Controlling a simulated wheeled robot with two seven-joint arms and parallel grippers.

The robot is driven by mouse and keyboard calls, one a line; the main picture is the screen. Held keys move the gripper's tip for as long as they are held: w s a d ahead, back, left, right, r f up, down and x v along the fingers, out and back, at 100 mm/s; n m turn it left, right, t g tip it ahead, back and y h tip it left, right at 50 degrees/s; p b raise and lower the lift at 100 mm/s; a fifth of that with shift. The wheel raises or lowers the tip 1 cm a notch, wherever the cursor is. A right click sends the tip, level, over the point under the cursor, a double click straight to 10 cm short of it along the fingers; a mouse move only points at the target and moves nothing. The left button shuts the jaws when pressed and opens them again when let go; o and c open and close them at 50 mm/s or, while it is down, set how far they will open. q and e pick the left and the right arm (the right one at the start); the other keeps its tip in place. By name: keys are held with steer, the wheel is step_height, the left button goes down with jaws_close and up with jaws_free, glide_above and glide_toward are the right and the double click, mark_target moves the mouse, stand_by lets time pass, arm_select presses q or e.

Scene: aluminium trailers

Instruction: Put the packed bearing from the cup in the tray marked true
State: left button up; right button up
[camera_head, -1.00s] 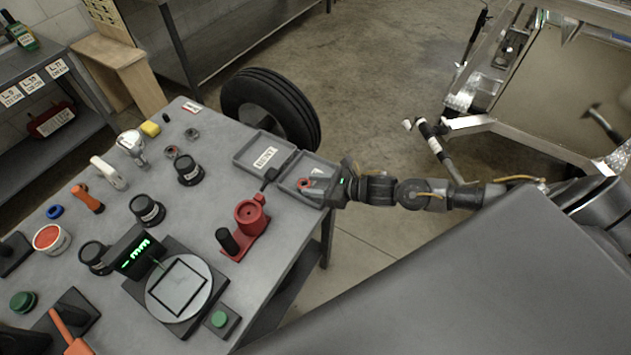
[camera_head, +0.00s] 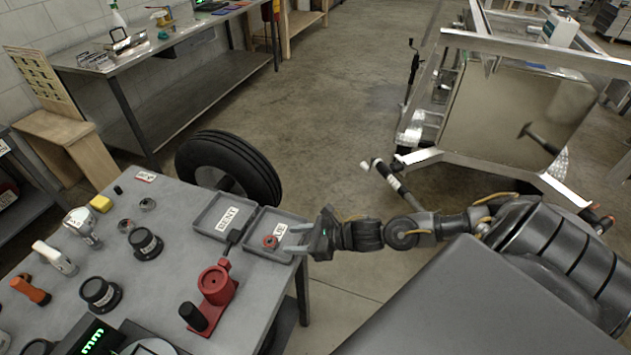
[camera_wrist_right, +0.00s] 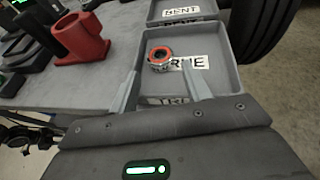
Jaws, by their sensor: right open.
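The packed bearing (camera_wrist_right: 159,57), a ring with a red-orange face, lies in the tray marked TRUE (camera_wrist_right: 222,62), partly over its label. In the head view the bearing (camera_head: 270,242) shows in the same tray (camera_head: 262,251). My right gripper (camera_head: 296,238) is open and empty at the near edge of that tray. In the wrist view its two fingers (camera_wrist_right: 160,92) stand apart, with the bearing beyond their tips. The red cup (camera_head: 217,283) stands on its base on the bench; no bearing shows in it. My left gripper is not in view.
The tray marked BENT (camera_head: 220,216) adjoins the TRUE tray. Several black round pieces, such as one (camera_head: 145,243), stand on the grey bench (camera_head: 160,290). A tyre (camera_head: 228,170) stands behind the trays.

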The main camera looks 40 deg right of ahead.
steer(key=b+v, duration=0.1)
steer(key=v, duration=0.6)
steer(key=shift+d, duration=0.1)
